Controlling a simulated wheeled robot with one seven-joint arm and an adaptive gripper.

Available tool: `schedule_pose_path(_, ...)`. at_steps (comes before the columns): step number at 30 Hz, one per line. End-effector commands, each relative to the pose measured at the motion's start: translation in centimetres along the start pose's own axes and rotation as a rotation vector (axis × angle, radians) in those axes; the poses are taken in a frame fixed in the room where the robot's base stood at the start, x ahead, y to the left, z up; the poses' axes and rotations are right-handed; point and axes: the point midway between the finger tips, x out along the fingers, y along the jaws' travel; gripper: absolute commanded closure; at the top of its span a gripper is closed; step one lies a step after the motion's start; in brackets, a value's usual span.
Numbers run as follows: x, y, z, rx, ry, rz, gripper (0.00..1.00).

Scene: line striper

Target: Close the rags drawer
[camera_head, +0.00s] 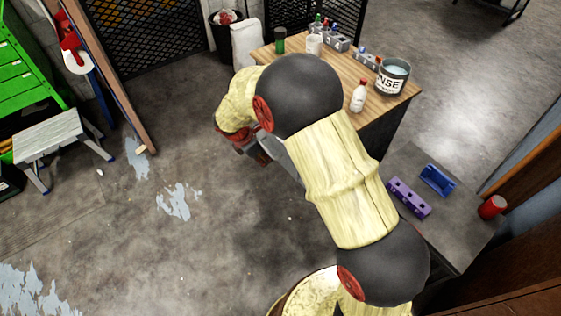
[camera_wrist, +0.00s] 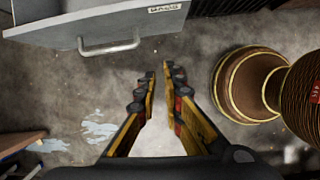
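A grey drawer (camera_wrist: 60,32) with a bar handle (camera_wrist: 110,48) shows at the upper left of the wrist view. Its small label (camera_wrist: 164,8) is too small to read surely. In the head view a grey drawer edge (camera_head: 284,160) juts from below the wooden-topped bench, largely hidden by my arm. My gripper (camera_wrist: 160,72) has a gap between its fingers and holds nothing. In the wrist view its fingertips are below and right of the handle, apart from it. In the head view my gripper (camera_head: 262,157) is beside the drawer edge, partly hidden.
The bench top (camera_head: 393,103) carries a labelled bucket (camera_head: 391,78), a white bottle (camera_head: 358,96) and other containers. A dark table (camera_head: 440,225) at right holds a purple block (camera_head: 408,197), a blue holder (camera_head: 437,180) and a red can (camera_head: 492,207). Floor left of the gripper is clear.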

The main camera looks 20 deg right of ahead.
Motion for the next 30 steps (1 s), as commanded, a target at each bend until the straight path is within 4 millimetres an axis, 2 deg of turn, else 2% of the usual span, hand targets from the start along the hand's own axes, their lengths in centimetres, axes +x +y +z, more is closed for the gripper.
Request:
schedule_pose_path(3, 0.1, 0.0, 0.0, -0.077, 0.0, 0.002, 0.99)
schedule_pose_path(8, 1.1, -0.1, -0.1, -0.101, 0.001, 0.0, 1.0)
schedule_pose_path(11, 2.5, -0.1, -0.1, -0.098, 0.002, 0.0, 1.0)
schedule_pose_path(23, 10.3, -0.1, -0.2, -0.097, 0.001, -0.001, 1.0)
schedule_pose_path(30, 11.4, 0.2, 2.8, -0.095, 0.001, 0.001, 1.0)
